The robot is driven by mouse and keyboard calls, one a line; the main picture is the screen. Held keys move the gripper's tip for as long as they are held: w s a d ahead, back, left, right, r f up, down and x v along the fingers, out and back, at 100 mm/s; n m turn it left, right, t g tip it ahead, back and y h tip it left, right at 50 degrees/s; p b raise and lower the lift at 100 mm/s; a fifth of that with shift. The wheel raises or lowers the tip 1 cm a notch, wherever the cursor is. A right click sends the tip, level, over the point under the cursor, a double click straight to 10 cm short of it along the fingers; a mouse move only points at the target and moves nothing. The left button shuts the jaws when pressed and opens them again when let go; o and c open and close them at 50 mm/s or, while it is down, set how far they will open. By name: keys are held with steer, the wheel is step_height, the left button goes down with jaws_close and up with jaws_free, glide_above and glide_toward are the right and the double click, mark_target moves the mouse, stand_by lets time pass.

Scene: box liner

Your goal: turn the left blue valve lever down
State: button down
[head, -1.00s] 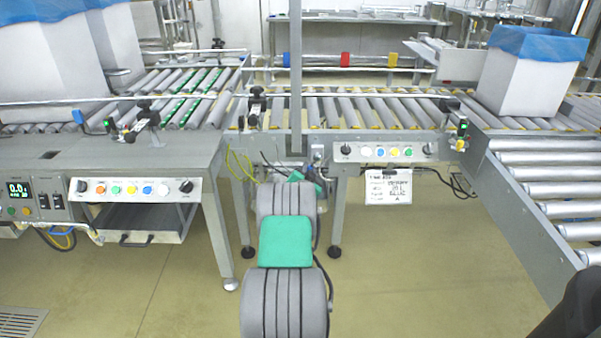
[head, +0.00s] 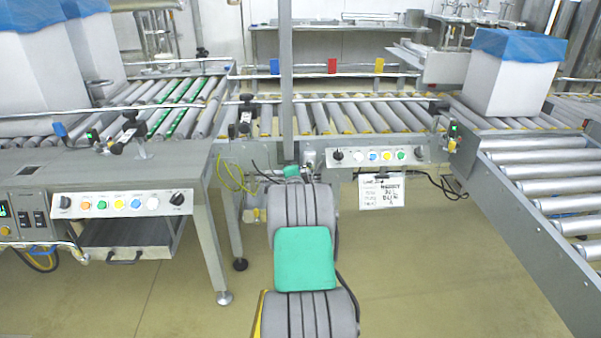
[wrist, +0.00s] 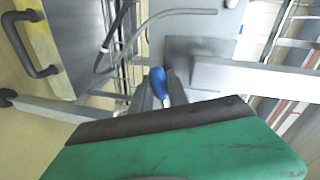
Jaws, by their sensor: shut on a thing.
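In the wrist view, a blue lever (wrist: 158,80) stands between the two grey fingers of my gripper (wrist: 160,93). My gripper is shut on it. Only the lever's rounded blue end shows clearly; its lower part and pivot are hidden by the fingers and the green-padded wrist, so its exact angle cannot be told. In the head view, my arm reaches to below the conveyor frame near the post, and its links hide the fingers and the held lever.
A conveyor (head: 350,113) and a button panel (head: 378,155) lie beyond my arm. The left table has a drawer (head: 124,238) below it. A roller track (head: 545,180) runs along the right. Dark hoses hang near my gripper. The floor in front is clear.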

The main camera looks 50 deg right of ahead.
stand_by(0.5)
steer(key=c, duration=1.3)
jaws_free()
steer(key=shift+r, duration=0.1)
steer(key=p+v, duration=0.2)
steer(key=v, duration=0.5)
steer(key=shift+s+a+p, duration=0.3)
steer(key=shift+p, duration=0.05)
